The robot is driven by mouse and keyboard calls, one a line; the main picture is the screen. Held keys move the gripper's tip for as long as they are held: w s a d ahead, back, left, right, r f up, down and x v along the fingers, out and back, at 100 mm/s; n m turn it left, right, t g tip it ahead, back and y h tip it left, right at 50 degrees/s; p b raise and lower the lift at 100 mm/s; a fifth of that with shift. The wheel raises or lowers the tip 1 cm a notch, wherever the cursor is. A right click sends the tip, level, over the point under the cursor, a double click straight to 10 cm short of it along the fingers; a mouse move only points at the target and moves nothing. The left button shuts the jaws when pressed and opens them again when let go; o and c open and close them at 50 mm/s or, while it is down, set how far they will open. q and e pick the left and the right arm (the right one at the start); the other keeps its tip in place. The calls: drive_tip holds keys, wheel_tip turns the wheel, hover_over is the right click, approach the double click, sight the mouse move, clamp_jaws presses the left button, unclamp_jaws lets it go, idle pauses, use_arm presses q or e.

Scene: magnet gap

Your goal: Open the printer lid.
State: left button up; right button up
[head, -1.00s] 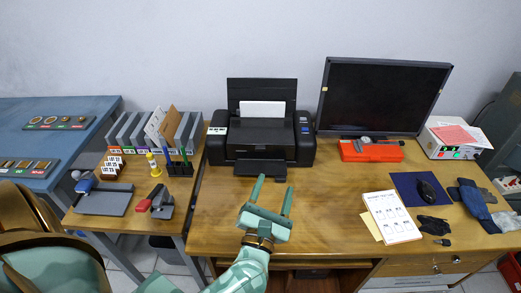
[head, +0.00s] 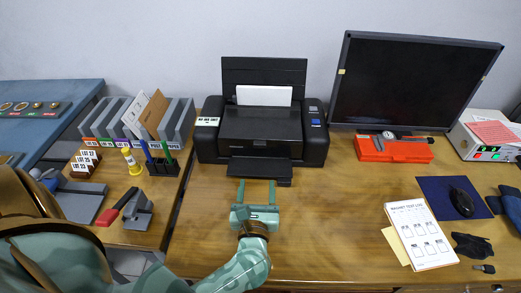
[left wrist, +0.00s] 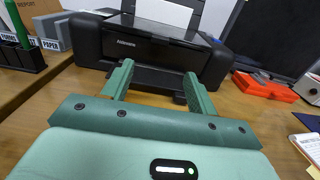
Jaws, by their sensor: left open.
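The black printer (head: 261,125) stands at the back of the wooden desk, its rear paper support raised with white paper in it. Its lid (head: 258,124) on top looks shut. The output tray (head: 259,170) sticks out at the front. My left gripper (head: 257,183) is open and empty, just in front of the tray, fingers pointing at the printer. In the left wrist view the printer (left wrist: 150,45) is straight ahead beyond the two open fingers (left wrist: 157,82). My right gripper is not in view.
A monitor (head: 407,80) and a red caliper case (head: 393,149) stand right of the printer. File holders (head: 172,120) and a pen holder (head: 162,163) stand to the left. A notepad (head: 420,234) lies at the right. The desk around my gripper is clear.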

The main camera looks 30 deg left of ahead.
sight(260, 147)
use_arm(q)
drive_tip(key=b+x, duration=0.1)
drive_tip(key=x, duration=1.2)
drive_tip(key=shift+w, duration=0.1)
drive_tip(key=shift+w+a, duration=0.25)
drive_tip(key=shift+w, duration=0.2)
